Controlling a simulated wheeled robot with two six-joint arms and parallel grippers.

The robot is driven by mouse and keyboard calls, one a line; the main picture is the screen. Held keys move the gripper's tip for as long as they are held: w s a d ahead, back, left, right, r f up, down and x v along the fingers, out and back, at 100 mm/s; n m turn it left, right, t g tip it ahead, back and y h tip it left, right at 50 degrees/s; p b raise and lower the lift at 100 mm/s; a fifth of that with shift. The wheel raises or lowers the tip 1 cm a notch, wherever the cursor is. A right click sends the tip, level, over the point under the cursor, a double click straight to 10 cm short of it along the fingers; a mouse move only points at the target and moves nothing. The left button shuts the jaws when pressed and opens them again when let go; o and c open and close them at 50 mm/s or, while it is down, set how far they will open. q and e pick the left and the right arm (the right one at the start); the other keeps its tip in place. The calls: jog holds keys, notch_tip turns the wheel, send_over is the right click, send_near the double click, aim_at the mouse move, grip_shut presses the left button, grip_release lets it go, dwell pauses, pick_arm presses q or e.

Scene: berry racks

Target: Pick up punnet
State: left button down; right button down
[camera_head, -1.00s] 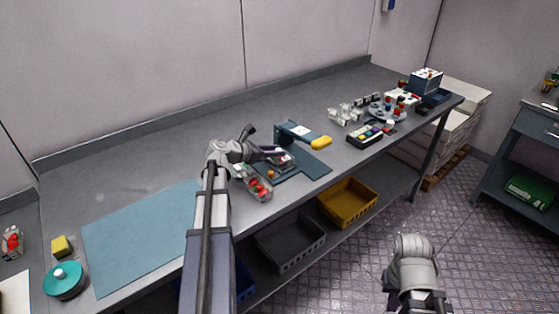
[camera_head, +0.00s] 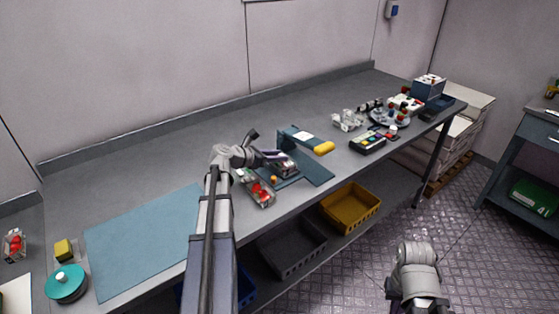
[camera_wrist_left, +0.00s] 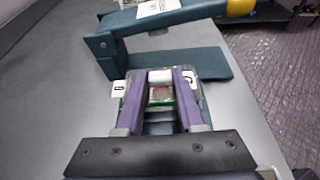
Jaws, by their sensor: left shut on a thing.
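My left gripper (camera_head: 284,163) is over the teal base of a press-like device. In the left wrist view its purple fingers (camera_wrist_left: 160,88) are shut on a clear punnet (camera_wrist_left: 161,97), with white, red and green showing between them. The punnet is mostly hidden by the gripper in the head view. A second clear punnet with red berries (camera_head: 261,193) stands on the bench, nearer the front edge, beside the left arm. Part of my right arm shows at lower right; its gripper is out of frame.
The teal device (camera_head: 319,174) has an arm with a yellow handle (camera_head: 324,148) just beyond the gripper. A blue mat (camera_head: 140,240) lies at left. A black and yellow tray (camera_head: 367,143) and clear containers stand further right. A yellow crate (camera_head: 350,206) sits below.

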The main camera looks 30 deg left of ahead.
notch_tip(320, 180, up, 10)
jog(key=p, duration=0.9)
jog(key=shift+p, duration=0.4)
